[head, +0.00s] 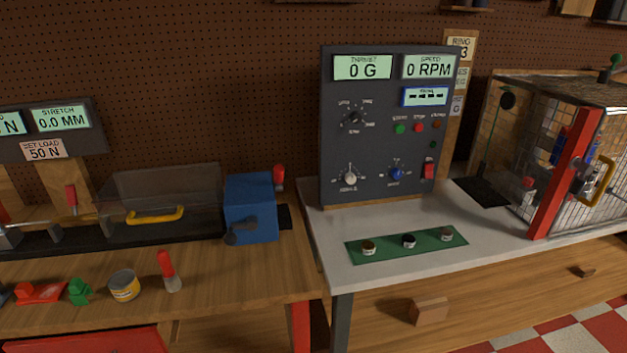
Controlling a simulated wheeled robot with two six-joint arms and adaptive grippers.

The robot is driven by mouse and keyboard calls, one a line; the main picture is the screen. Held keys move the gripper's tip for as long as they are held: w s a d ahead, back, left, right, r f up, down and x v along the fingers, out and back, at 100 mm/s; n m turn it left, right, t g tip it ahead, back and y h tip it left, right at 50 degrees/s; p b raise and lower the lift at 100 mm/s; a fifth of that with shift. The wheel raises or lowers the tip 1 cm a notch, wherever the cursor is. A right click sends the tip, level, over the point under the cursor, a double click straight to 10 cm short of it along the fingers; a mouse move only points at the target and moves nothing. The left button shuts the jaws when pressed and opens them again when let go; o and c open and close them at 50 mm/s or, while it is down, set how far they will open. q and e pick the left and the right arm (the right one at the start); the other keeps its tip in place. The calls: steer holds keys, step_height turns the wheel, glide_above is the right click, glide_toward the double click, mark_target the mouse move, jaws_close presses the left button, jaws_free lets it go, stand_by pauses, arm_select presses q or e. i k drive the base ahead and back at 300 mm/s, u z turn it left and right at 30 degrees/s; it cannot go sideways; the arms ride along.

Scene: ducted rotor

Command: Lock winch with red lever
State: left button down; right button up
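The winch looks to be the blue box (250,208) at the right end of the left bench. A red lever (279,176) stands roughly upright just behind the box's upper right corner. Its lower part is partly hidden by the box, so I cannot tell whether it is locked. Neither of my grippers is in view.
A clear cover with a yellow handle (155,215) is left of the winch. A red-handled tool (168,270) and a yellow can (124,285) stand on the bench front. The control panel (385,130) rises to the right, near a caged enclosure (612,180).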

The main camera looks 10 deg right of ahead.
mark_target(278, 170)
steer(key=u, duration=0.05)
steer(key=k, duration=0.4)
steer(key=z, duration=0.45)
steer(key=i, duration=0.85)
steer(key=z, duration=0.65)
